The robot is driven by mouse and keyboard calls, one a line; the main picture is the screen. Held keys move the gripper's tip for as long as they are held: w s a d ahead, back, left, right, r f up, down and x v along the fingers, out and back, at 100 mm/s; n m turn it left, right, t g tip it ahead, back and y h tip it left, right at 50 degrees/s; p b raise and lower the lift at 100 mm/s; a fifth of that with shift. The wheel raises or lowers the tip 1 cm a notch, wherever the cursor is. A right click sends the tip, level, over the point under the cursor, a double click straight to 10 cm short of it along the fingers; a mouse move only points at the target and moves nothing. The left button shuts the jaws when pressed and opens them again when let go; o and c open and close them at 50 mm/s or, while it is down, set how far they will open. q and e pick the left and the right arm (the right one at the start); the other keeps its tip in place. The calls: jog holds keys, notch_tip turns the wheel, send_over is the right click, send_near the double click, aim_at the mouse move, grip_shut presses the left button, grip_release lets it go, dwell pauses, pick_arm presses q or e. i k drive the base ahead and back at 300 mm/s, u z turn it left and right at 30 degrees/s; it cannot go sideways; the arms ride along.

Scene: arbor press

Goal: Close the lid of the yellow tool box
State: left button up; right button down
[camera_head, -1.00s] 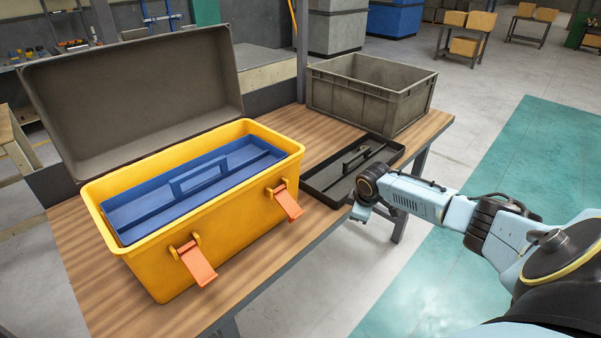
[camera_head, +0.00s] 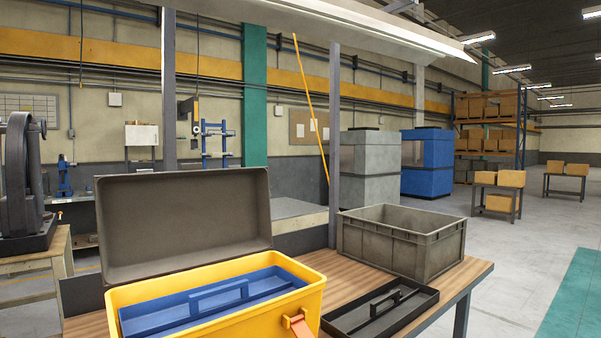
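The yellow tool box (camera_head: 252,312) sits on the wooden workbench at the bottom of the head view, its lower part cut off by the frame edge. Its dark grey lid (camera_head: 185,222) stands open, tilted up at the back of the box. A blue tray (camera_head: 215,301) with a handle lies inside the box. One orange latch (camera_head: 299,325) hangs at the front right and is partly cut off. Neither of my grippers shows in the head view.
A grey crate (camera_head: 402,248) and a black tray with a handle (camera_head: 378,312) stand on the workbench (camera_head: 345,272) to the right of the box. A grey post (camera_head: 335,145) rises behind the bench. Open floor (camera_head: 505,275) lies to the right.

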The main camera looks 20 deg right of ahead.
aim_at(149, 223)
jog(key=z, duration=3.3)
jog(key=i, duration=0.1)
jog(key=u, duration=2.65)
jog(key=i, duration=0.85)
jog(key=u, duration=0.75)
